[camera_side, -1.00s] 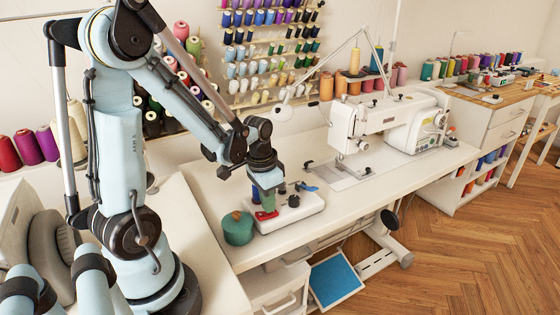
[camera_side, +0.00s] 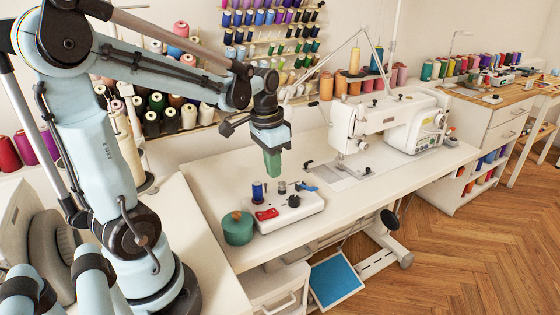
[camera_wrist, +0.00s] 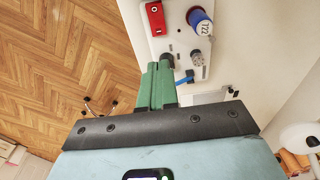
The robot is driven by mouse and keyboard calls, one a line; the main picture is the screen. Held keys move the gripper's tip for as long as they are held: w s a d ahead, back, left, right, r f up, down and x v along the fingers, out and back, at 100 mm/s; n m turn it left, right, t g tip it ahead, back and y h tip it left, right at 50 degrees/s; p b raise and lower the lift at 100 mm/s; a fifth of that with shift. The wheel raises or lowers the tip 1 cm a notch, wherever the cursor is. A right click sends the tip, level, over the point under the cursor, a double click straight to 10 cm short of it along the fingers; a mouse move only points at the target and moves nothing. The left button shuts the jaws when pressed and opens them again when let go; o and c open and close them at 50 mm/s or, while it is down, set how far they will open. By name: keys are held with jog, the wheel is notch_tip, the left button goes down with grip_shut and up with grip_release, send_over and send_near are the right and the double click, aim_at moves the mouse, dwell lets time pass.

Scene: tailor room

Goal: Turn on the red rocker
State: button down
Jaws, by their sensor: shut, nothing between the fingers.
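The red rocker (camera_side: 266,214) sits on the front left of a white switch box (camera_side: 300,212) on the table. It also shows at the top of the wrist view (camera_wrist: 155,18), clear of my fingers. Which way it is tipped is too small to tell for sure. My gripper (camera_side: 272,163) has green fingers pointing down, held in the air above the back of the box, apart from it. In the wrist view its fingers (camera_wrist: 158,72) are together with nothing between them.
On the box stand a blue thread spool (camera_side: 258,192), a metal post, a black knob (camera_side: 294,201) and a blue lever (camera_side: 306,187). A green round pot (camera_side: 237,228) is just left of the box. A white sewing machine (camera_side: 385,125) stands to the right. The table's front edge is close.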

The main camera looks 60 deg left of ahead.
jog(key=shift+w+r, duration=0.2)
jog(key=shift+r, duration=0.85)
jog(key=shift+w+r, duration=0.15)
jog(key=shift+r, duration=0.9)
jog(key=s+d+f+t, duration=0.2)
jog(key=d+t, duration=0.4)
jog(key=d, duration=0.6)
jog(key=shift+s, duration=0.3)
